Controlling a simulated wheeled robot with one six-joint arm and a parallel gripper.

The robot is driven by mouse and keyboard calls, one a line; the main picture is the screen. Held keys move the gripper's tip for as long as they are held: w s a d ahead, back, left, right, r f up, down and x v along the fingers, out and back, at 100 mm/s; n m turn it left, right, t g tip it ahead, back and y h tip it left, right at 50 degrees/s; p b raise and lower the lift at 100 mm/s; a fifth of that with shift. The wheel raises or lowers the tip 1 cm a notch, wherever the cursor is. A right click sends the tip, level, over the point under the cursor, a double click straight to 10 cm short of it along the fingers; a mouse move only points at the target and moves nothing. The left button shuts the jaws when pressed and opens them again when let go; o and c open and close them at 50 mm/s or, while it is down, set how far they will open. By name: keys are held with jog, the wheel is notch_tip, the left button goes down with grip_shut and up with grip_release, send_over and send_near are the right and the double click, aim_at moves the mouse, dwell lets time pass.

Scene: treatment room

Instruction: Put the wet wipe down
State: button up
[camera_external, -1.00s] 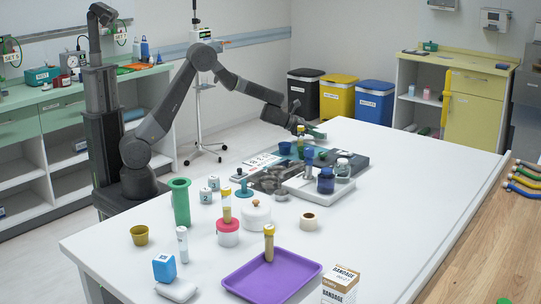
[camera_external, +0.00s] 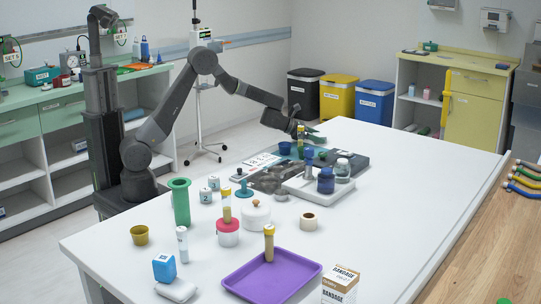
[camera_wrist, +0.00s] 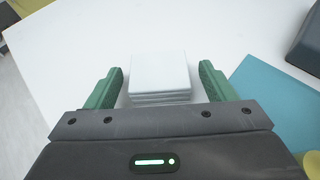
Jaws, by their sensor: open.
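A white, flat stack of square layers (camera_wrist: 159,80), seemingly the wet wipe, lies on the white table in the wrist view. My gripper (camera_wrist: 162,70) is open around it, one green finger on each side. A gap shows between the stack and each finger. In the external view my gripper (camera_external: 310,137) is low over the far edge of the table, and the stack cannot be made out there.
A blue sheet (camera_wrist: 275,100) lies right of my gripper, with a dark object (camera_wrist: 307,45) beyond it. In the external view a blue cup (camera_external: 284,148), a white tray (camera_external: 305,190) and several jars stand close by. A purple tray (camera_external: 245,285) is nearer the camera.

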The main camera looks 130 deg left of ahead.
jog(key=b+v, duration=0.1)
jog(key=v, duration=1.1)
